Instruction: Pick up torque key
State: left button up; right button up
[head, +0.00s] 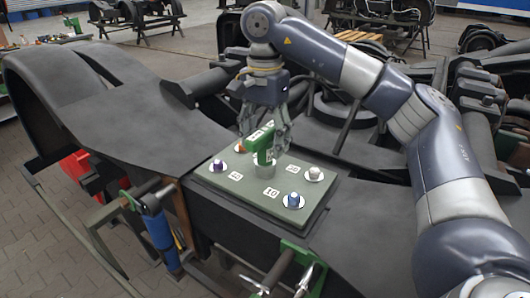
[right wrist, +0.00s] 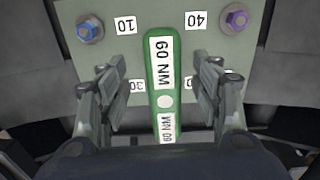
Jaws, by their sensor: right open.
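The torque key (head: 262,150) is green with white labels and stands on the grey-green plate (head: 235,187) on the bogie. In the right wrist view the torque key (right wrist: 163,100) reads "60 NM" and lies between the two fingers. My right gripper (head: 265,138) is open and comes down from above around the key. In the right wrist view the right gripper (right wrist: 165,72) has a finger on each side, with gaps between fingers and key. My left gripper is not in view.
The plate carries a blue bolt (head: 293,200), a purple bolt (head: 217,166), a white bolt (head: 314,173) and an orange one (head: 240,147), with number labels. The dark bogie frame (head: 120,130) surrounds it. A blue cylinder (head: 160,232) hangs at the front left.

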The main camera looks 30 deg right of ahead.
aim_at(265, 156)
jog(key=f, duration=0.1)
jog(key=f+p, duration=0.1)
jog(key=f, duration=0.1)
jog(key=f+p, duration=0.1)
jog(key=shift+w+d+f, duration=0.25)
jog(key=shift+d+f, duration=0.05)
jog(key=shift+f, duration=0.4)
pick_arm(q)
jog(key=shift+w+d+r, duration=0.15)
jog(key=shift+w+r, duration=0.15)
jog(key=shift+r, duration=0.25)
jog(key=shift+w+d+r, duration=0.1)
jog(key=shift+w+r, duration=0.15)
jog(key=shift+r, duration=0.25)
pick_arm(e)
jog(key=shift+w, duration=0.1)
grip_shut()
